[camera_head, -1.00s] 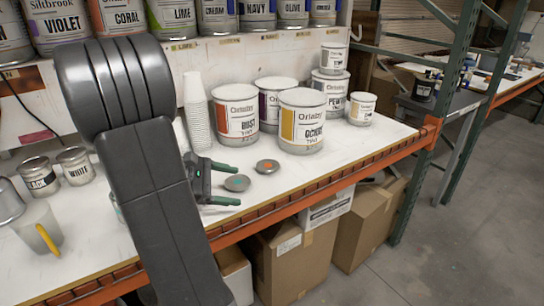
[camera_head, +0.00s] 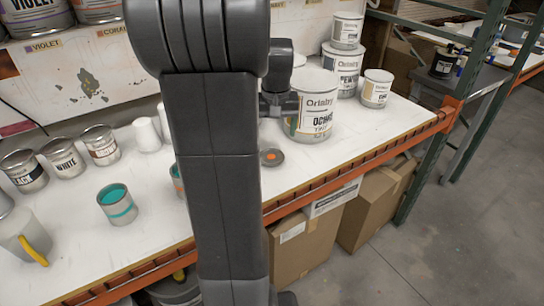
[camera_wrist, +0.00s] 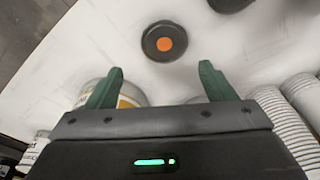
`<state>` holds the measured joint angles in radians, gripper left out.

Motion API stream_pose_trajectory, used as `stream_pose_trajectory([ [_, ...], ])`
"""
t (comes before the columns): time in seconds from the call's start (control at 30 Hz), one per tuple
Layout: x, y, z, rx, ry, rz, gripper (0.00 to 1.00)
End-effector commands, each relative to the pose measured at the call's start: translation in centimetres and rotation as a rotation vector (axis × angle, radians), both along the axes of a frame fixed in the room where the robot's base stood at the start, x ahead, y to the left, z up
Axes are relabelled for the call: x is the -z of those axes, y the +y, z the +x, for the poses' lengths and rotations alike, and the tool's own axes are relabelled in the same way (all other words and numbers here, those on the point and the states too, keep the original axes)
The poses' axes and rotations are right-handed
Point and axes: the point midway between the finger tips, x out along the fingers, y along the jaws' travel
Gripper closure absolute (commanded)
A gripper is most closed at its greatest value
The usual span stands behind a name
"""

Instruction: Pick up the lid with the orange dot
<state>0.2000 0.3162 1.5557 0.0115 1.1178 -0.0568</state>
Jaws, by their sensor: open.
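The lid with the orange dot (camera_head: 271,157) is a small dark disc lying flat on the white bench top, in front of the large Ochre can. In the wrist view the same lid (camera_wrist: 164,41) shows whole, just beyond my fingertips and between their lines. My gripper (camera_wrist: 160,82) is open and empty, its two green fingers apart and not touching the lid. In the head view my arm hides most of the gripper. A second dark lid (camera_wrist: 230,3) is cut off at the top edge of the wrist view.
The Ochre can (camera_head: 316,106) stands close behind the lid, with more cans to its right. A stack of white cups (camera_wrist: 304,98) is at the right in the wrist view. An open teal can (camera_head: 117,205) and a jug (camera_head: 22,235) stand at left. The bench's orange front edge (camera_head: 310,193) is near.

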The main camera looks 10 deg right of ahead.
Motion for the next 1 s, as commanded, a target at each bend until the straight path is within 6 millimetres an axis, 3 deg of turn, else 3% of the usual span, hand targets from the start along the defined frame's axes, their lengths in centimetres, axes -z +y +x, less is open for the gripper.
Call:
stream_pose_trajectory([
  [0.13,2.9,0.0,0.4,-0.002,0.006,0.0,0.23],
  [0.43,5.4,0.1,0.8,-0.003,0.005,-0.001,0.23],
  [0.7,9.1,0.5,1.6,-0.004,0.005,-0.002,0.23],
  [1.0,9.7,0.5,1.7,-0.003,0.001,-0.002,0.23],
])
